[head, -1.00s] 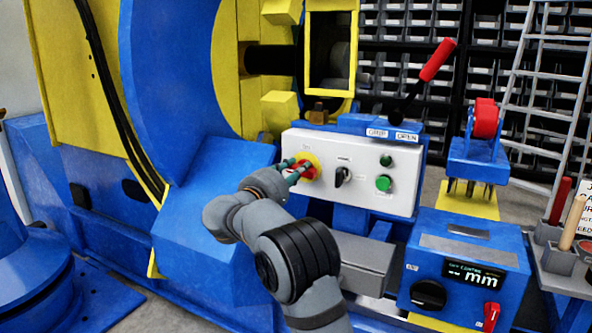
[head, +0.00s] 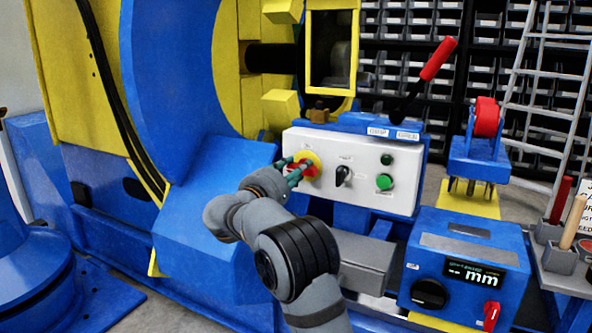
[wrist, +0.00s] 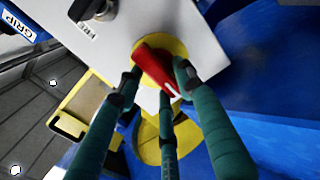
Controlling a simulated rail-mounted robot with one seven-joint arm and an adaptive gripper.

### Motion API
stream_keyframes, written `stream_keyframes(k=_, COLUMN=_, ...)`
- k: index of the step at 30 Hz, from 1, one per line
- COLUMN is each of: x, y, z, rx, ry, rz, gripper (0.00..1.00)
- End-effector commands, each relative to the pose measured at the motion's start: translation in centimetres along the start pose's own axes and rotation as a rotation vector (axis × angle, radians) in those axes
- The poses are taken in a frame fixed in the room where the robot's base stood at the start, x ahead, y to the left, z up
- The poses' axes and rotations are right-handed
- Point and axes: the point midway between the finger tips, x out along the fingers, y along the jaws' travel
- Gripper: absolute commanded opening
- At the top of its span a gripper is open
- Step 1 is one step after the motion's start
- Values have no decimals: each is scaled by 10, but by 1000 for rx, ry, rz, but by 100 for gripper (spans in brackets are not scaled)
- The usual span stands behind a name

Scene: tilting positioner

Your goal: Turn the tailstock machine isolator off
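The isolator is a red handle (head: 310,170) on a round yellow plate (head: 312,157) at the left end of the white control panel (head: 362,201). My gripper (head: 297,166) is at this handle, its green fingers partly covering it. In the wrist view, the red handle (wrist: 155,66) lies between the tips of my fingers (wrist: 157,80), one on each side and a third near its lower end. The fingers are very close to the handle. I cannot tell whether they press on it or only surround it.
A black selector switch (head: 343,174) sits just right of the isolator, with green buttons (head: 384,181) beyond it. A red-handled lever (head: 438,59) rises behind the panel. A blue box (head: 465,265) with a display, black knob and red switch stands at the lower right.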

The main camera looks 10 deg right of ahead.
Motion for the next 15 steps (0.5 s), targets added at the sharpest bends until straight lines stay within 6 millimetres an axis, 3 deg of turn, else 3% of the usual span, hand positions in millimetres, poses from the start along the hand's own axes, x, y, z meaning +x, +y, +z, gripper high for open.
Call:
stream_keyframes(k=4, x=0, y=0, z=0, rx=1, ry=0, rz=0, gripper=46)
stream_keyframes(k=15, x=-8, y=0, z=-1, rx=2, ry=1, rz=0, gripper=46)
